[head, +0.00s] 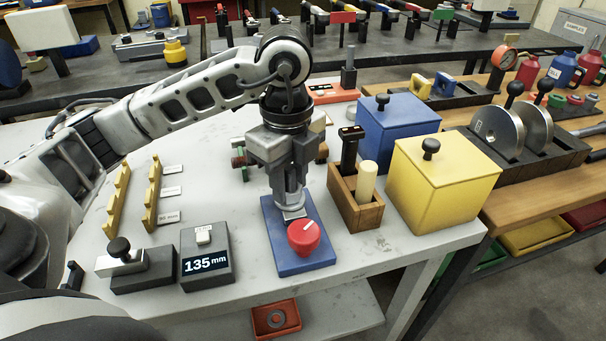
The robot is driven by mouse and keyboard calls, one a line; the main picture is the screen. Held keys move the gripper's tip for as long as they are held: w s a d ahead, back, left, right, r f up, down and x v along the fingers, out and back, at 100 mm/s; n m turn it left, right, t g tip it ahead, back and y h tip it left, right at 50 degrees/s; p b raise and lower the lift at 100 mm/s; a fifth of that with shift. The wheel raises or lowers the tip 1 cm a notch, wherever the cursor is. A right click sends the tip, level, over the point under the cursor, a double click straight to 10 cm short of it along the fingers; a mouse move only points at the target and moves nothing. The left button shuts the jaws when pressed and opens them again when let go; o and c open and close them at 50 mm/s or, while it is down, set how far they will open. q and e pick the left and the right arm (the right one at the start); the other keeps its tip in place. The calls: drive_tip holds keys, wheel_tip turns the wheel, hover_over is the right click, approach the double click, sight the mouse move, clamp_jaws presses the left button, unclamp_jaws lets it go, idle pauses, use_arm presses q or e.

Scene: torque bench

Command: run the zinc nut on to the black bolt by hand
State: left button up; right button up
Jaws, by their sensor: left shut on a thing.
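My left gripper (292,204) points down over the blue base plate (288,262) near the front of the grey table. It is shut on a small silver-grey piece (294,213) whose shape is mostly hidden by the fingers. I cannot tell whether this is the zinc nut. A red knob (304,237) with a white mark stands on the blue plate, just in front of the fingertips. I cannot make out the black bolt; the gripper may hide it. My right gripper is not in view.
A wooden box (357,207) with upright handles, a blue box (397,126) and a yellow box (445,180) stand to the right. A display reading 135 mm (207,258) and yellow racks (152,195) lie left. A red tray (277,318) sits lower.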

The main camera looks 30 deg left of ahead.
use_arm(q)
drive_tip(key=o, duration=0.8)
wheel_tip(320, 180, up, 7)
drive_tip(key=p, duration=0.5)
drive_tip(key=shift+r+p, duration=0.1)
drive_tip(key=shift+p, duration=0.3)
